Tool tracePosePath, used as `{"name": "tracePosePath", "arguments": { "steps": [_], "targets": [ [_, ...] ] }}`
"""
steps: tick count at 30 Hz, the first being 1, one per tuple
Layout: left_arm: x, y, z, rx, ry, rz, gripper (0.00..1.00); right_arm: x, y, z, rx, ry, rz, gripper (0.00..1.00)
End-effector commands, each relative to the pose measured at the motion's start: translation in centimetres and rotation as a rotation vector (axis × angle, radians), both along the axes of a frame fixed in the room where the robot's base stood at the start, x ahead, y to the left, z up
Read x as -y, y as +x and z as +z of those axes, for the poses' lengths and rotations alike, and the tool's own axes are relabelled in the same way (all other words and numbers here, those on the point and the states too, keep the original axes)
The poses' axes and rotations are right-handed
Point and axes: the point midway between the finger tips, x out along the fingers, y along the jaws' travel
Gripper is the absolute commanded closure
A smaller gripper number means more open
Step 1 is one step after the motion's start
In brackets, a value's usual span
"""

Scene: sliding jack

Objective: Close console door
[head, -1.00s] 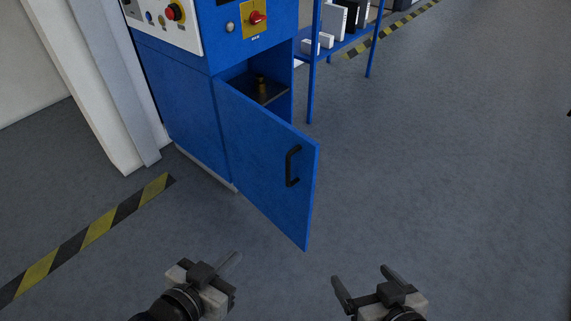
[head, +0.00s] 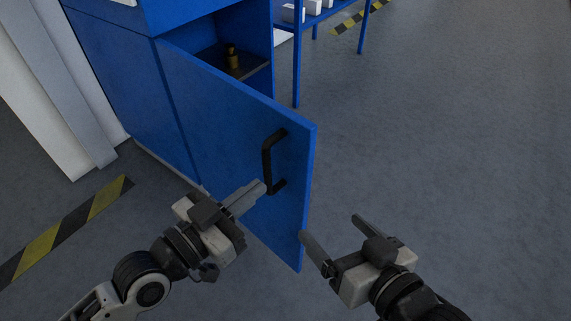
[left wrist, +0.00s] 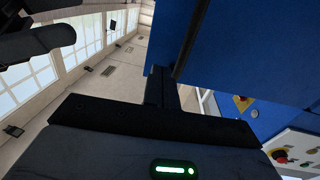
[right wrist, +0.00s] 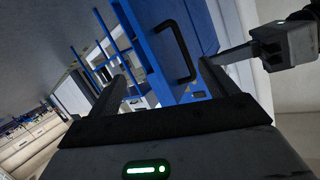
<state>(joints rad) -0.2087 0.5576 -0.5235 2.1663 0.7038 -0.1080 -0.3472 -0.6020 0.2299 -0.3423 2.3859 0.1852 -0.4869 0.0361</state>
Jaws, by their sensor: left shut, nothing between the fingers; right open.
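The blue console door (head: 225,125) stands open, swung out toward me from the blue console (head: 115,85). A black handle (head: 268,160) is on its near face; the handle also shows in the right wrist view (right wrist: 177,52). My left gripper (head: 252,196) is shut and empty, its fingertips in front of the door just below the handle in the head view. I cannot tell whether it touches. In the left wrist view the blue door (left wrist: 215,45) fills the upper middle. My right gripper (head: 332,235) is open and empty, just right of the door's lower free corner.
Inside the console, a small brass-coloured item (head: 232,57) stands on a shelf. A blue rack (head: 297,60) with white boxes is behind the door. A pale column (head: 60,90) and yellow-black floor tape (head: 65,230) are at left. The floor to the right is clear.

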Motion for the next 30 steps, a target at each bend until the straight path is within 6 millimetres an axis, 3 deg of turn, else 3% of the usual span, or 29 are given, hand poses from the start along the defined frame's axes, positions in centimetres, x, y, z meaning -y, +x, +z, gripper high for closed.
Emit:
{"name": "tracePosePath", "arguments": {
  "steps": [6,12,30],
  "targets": [
    [3.2,3.5,0.0,0.002,-0.004,0.002,1.0,-0.2,0.1,0.0,0.006,0.036,0.001,0.15],
    [5.1,5.6,-0.1,0.0,-0.001,0.002,1.0,-0.4,0.2,0.2,0.012,0.068,0.002,0.15],
    [5.8,6.5,0.0,-0.001,0.002,0.005,1.0,-0.5,0.3,0.5,0.014,0.081,0.002,0.15]
  ]
}}
